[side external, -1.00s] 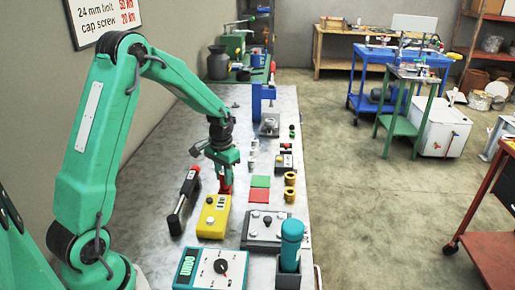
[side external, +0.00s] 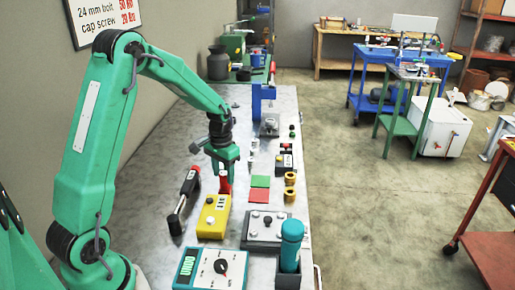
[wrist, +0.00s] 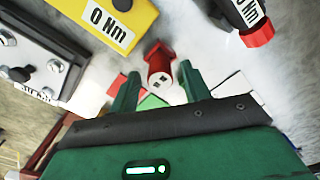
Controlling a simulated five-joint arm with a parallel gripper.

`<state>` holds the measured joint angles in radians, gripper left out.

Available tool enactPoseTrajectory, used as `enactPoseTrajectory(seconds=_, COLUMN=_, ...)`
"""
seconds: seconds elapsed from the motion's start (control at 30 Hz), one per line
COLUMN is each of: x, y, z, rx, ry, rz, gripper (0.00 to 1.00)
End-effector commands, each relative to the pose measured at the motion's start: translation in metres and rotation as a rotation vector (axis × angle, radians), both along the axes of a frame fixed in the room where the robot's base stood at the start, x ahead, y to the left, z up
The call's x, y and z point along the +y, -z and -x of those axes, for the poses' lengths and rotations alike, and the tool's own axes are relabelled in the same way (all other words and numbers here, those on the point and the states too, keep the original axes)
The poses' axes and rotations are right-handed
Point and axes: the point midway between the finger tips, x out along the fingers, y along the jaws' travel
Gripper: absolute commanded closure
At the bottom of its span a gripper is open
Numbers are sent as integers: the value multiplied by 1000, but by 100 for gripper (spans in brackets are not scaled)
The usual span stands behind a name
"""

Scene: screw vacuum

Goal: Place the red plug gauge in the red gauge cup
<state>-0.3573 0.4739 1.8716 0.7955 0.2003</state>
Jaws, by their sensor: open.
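A red plug gauge with a white, dark-marked end (wrist: 160,70) shows in the wrist view, between and slightly beyond my spread fingers. In the side view, the red piece (side external: 226,185) stands below my gripper, just behind the yellow box. My gripper (side external: 224,168) is open above it and points down; its fingers in the wrist view (wrist: 158,82) have a gap on each side of the red piece. I cannot pick out the red gauge cup with certainty. A flat red square (side external: 259,196) and a flat green square (side external: 260,181) lie to the right.
A yellow box (side external: 213,216) stands in front of the red piece. A black tool with a red end (side external: 185,200) lies to the left. Brass rings (side external: 290,186), a grey plate fixture (side external: 265,229) and a teal meter (side external: 216,268) stand nearby.

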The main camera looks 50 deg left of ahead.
Motion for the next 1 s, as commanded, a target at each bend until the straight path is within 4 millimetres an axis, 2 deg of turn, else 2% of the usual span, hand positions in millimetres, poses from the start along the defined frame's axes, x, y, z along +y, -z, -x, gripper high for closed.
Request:
enactPoseTrajectory(seconds=0.6, x=0, y=-92, z=0, rx=-3, ry=0, rz=-1, gripper=53)
enactPoseTrajectory(seconds=0.8, x=0, y=-107, z=0, rx=-1, ry=0, rz=0, gripper=53)
enactPoseTrajectory(seconds=1.0, x=0, y=-111, z=0, rx=0, ry=0, rz=0, gripper=53)
